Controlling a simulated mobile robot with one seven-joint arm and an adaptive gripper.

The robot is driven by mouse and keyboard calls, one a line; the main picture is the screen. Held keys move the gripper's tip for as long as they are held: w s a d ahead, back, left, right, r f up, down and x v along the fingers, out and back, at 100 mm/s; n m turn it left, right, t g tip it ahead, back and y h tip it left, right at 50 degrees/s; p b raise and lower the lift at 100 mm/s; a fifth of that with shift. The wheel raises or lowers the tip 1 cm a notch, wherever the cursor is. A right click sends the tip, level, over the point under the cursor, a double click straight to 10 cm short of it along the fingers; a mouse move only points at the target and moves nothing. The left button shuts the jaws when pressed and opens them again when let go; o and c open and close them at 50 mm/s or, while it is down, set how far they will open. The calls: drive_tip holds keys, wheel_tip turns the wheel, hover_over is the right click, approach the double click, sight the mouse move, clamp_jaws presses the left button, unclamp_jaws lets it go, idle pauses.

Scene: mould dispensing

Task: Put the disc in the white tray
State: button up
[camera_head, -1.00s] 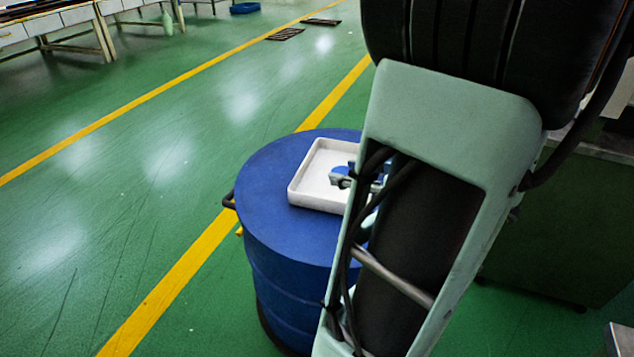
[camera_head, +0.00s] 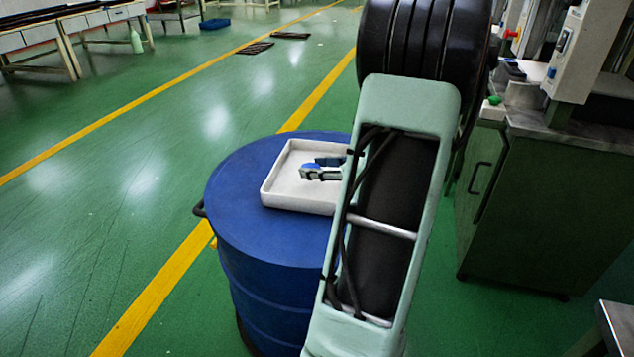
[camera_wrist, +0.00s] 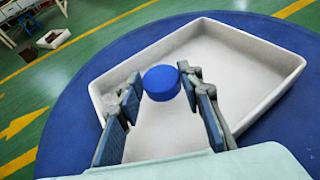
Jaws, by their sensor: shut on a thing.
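The white tray (camera_head: 268,187) is a shallow square tray on top of the blue drum, partly behind my arm in the head view. It also shows in the wrist view (camera_wrist: 240,47). The blue disc (camera_wrist: 161,79) is between my fingertips, inside the tray's outline. My gripper (camera_wrist: 160,88) is shut on the disc. In the head view my gripper (camera_head: 311,171) reaches in from the right over the tray. I cannot tell whether the disc touches the tray floor.
The blue drum (camera_head: 255,235) stands on the green floor beside a yellow line. A green cabinet (camera_head: 530,210) with equipment on top stands to the right. Workbenches (camera_head: 75,35) stand at the far left. The floor left of the drum is clear.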

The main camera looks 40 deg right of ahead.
sight(317, 188)
drive_tip(key=shift+w+d+f+b, duration=0.1)
drive_tip(key=shift+f+b, duration=0.25)
drive_tip(key=shift+f, duration=0.6)
drive_tip(key=shift+w+d+f+b, duration=0.1)
drive_tip(key=shift+f+b, duration=0.2)
drive_tip(key=shift+f, duration=0.65)
drive_tip(key=shift+f, duration=0.2)
drive_tip(key=o, duration=1.1)
drive_tip(key=shift+o, duration=0.2)
drive_tip(key=shift+r, duration=0.1)
drive_tip(key=shift+r, duration=0.15)
drive_tip(key=p+v, duration=0.3)
drive_tip(key=v, duration=0.9)
